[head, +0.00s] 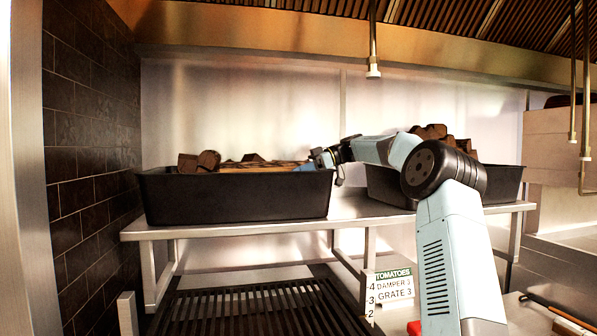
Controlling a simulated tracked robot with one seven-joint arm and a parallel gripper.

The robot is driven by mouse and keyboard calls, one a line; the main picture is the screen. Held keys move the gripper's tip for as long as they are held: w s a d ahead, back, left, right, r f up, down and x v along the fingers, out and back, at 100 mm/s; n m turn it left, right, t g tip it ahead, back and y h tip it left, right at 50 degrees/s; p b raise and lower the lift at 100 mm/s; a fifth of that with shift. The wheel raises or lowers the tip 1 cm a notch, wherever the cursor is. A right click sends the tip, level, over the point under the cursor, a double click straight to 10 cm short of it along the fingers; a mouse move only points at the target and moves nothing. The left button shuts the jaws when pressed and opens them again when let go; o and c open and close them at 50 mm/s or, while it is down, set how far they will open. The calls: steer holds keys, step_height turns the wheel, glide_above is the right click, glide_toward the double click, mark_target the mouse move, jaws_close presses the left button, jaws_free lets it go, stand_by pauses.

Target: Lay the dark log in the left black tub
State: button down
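The left black tub (235,203) stands on a steel shelf and holds several logs. A dark brown log (208,160) shows its end above the rim at the left. A longer log with a lighter split face (262,166) lies along the rim line and reaches toward my gripper. I cannot tell which of these is the task's dark log. My gripper (312,164) is over the right end of the left tub, at or close to the longer log's right end. Its fingers are small and partly hidden, so I cannot tell whether they hold anything.
A second black tub (505,183) with stacked logs (437,132) stands to the right, partly behind my arm. A dark tiled wall (90,150) bounds the left. A slatted grate (260,308) and a sign (394,285) are below the steel shelf (345,212).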

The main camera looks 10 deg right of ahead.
steer(key=shift+f, duration=0.4)
steer(key=shift+f, duration=0.2)
steer(key=c, duration=0.5)
jaws_free()
steer(key=shift+d+f, duration=0.1)
steer(key=o, duration=0.3)
steer(key=shift+f, duration=0.15)
steer(key=shift+o, duration=0.2)
steer(key=shift+r, duration=0.35)
steer(key=r+v, duration=0.1)
steer(key=v, duration=1.1)
